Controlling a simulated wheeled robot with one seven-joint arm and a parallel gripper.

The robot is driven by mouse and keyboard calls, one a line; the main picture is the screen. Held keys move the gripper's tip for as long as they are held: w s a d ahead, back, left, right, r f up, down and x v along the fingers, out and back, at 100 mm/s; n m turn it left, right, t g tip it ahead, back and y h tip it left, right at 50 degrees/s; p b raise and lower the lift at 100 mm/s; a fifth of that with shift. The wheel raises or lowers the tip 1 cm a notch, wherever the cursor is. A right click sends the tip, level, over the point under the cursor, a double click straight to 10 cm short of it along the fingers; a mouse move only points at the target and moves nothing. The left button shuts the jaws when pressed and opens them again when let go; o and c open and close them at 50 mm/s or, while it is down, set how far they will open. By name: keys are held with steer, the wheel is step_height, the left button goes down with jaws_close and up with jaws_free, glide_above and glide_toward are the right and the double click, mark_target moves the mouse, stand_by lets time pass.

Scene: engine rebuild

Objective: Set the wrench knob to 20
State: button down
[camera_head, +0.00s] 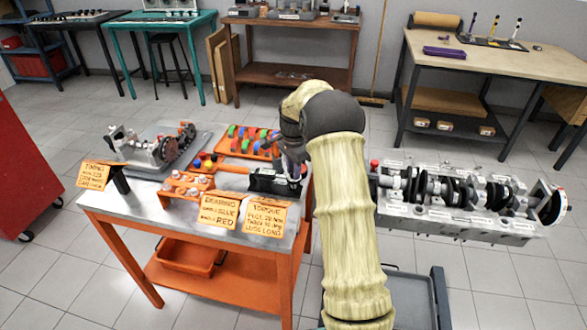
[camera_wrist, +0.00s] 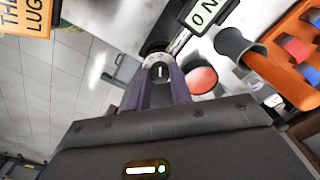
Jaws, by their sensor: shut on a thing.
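The torque wrench lies on the orange-framed workbench (camera_head: 140,203), with an orange handle (camera_head: 233,168) and a dark body (camera_head: 268,184). My gripper (camera_head: 290,168) reaches down over the body's right end; the head view hides the fingertips' contact. In the wrist view, my gripper's purple fingers (camera_wrist: 160,88) are shut on the small round knob (camera_wrist: 160,72), which has a white mark line on its dark face. A pale display (camera_wrist: 207,14) beside it shows "0 N", partly cut off by the frame edge. A round salmon-red button (camera_wrist: 203,80) sits right of the knob.
An orange tray (camera_head: 250,143) of coloured parts lies behind the wrench. Note cards, including the torque card (camera_head: 266,217), stand along the front edge. A crankshaft in an engine block (camera_head: 465,205) is right of my arm. A small engine assembly (camera_head: 155,148) stands left.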

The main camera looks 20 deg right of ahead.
steer(key=shift+n+p, duration=0.3)
steer(key=shift+n, duration=0.1)
steer(key=n+p, duration=0.2)
steer(key=shift+r+n, duration=0.15)
steer(key=shift+n, duration=0.15)
steer(key=n+p, duration=0.2)
steer(key=n, duration=0.2)
steer(key=shift+n, duration=0.3)
steer(key=n+p, duration=0.2)
steer(key=n, duration=0.1)
steer(key=shift+n, duration=0.3)
steer(key=shift+n+p, duration=0.6)
steer(key=shift+n, duration=1.4)
steer(key=c, duration=1.2)
jaws_free()
steer(key=shift+c, duration=0.2)
